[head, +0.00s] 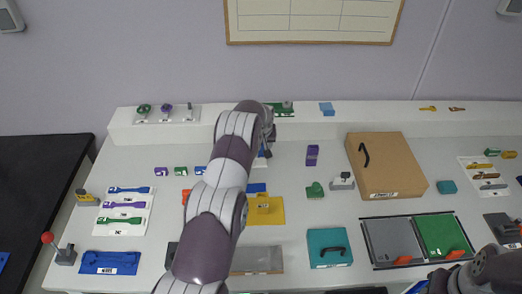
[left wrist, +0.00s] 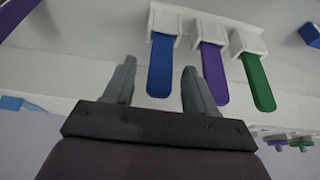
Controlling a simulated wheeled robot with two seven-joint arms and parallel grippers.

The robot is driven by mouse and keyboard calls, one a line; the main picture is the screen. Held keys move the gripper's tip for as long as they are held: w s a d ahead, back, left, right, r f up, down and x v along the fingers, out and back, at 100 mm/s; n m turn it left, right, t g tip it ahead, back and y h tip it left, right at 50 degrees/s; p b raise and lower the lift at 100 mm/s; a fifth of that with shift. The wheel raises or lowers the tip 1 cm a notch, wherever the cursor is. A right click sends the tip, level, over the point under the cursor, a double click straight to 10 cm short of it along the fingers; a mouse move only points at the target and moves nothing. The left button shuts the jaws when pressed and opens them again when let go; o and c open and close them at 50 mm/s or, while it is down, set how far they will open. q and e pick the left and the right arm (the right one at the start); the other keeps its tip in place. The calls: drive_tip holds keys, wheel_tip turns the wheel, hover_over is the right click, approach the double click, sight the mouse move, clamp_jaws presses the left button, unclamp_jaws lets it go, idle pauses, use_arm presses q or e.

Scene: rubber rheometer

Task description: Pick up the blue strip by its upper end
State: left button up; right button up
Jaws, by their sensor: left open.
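The blue strip (left wrist: 160,68) shows in the left wrist view, with one end in a white holder (left wrist: 165,18). My left gripper (left wrist: 158,68) is open, and the strip appears between its two fingers. The fingers look clear of the strip on both sides; I cannot tell the depth gap exactly. A purple strip (left wrist: 212,72) and a green strip (left wrist: 259,82) sit in similar holders to the right, the purple one just beyond the right finger. In the head view my left arm reaches to the back of the table and hides the strips.
The white table (head: 300,215) holds a brown box (head: 385,170), a teal case (head: 328,248), a yellow block (head: 264,210) and a blue tray (head: 110,262). A raised shelf (head: 365,117) runs along the back. My right arm shows only at the lower right corner.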

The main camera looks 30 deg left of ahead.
use_arm(q)
drive_tip(key=shift+w, duration=0.1)
drive_tip(key=c, duration=0.6)
clamp_jaws()
